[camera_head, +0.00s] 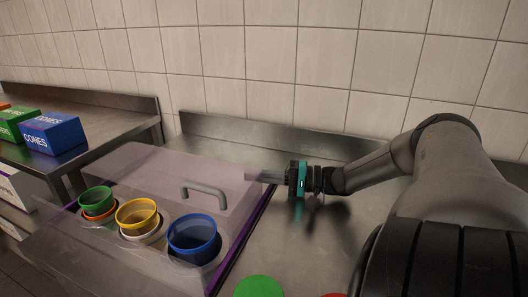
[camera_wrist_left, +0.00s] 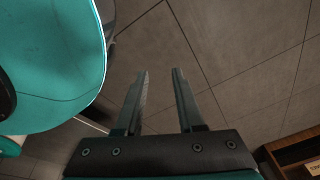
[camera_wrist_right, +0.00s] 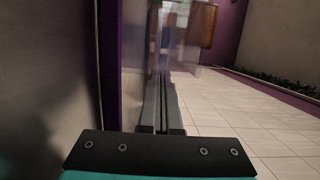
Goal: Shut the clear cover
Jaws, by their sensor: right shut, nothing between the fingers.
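The clear cover (camera_head: 165,170) is a pinkish, see-through panel with a grey bar handle (camera_head: 205,192), on a purple-edged topping box on the metal counter. It spans the back part of the box; I cannot tell exactly how far it is tilted. Green (camera_head: 96,197), yellow (camera_head: 137,214) and blue (camera_head: 193,238) cups sit in the box in front of the handle. My right gripper (camera_head: 248,176) is shut and empty, its fingers pointing left at the cover's back right edge; contact is unclear. It also shows in the right wrist view (camera_wrist_right: 165,78). My left gripper (camera_wrist_left: 160,72) is open and empty above the floor.
Green (camera_head: 14,122) and blue (camera_head: 53,134) boxes stand on a second metal counter at the left. A green round item (camera_head: 260,287) lies at the front edge of view. A tiled wall (camera_head: 270,75) closes the back. Bare counter (camera_head: 280,230) lies right of the topping box.

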